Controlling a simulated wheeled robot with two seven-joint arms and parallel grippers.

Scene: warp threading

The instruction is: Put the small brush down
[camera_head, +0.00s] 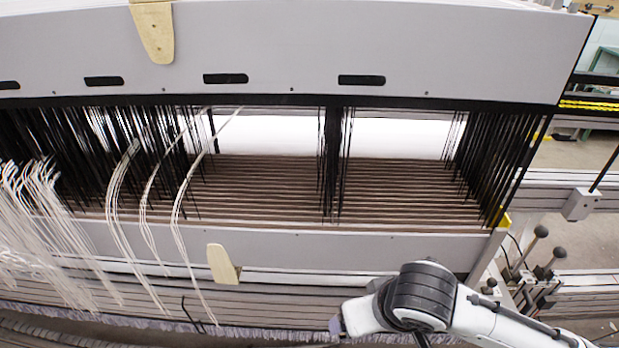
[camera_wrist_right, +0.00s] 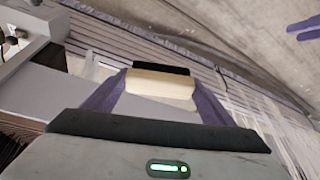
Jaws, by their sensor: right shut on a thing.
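The small brush (camera_wrist_right: 160,88), a cream block with a black strip along its far edge, sits between the purple fingers of my right gripper (camera_wrist_right: 160,96). The gripper is shut on it. In the head view my right gripper (camera_head: 337,325) is low in the middle, in front of the loom, and the brush cannot be made out there. Two purple prongs at the upper right of the wrist view look like the fingertips of my left gripper (camera_wrist_right: 304,28). Their opening cannot be judged, and the left arm does not show in the head view.
The loom's grey beam (camera_head: 300,45) spans the top, with black heddles (camera_head: 330,150) and white warp threads (camera_head: 115,195) below it. Wooden pieces sit on the upper beam (camera_head: 154,30) and lower beam (camera_head: 222,264). Levers (camera_head: 540,250) stand at the right.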

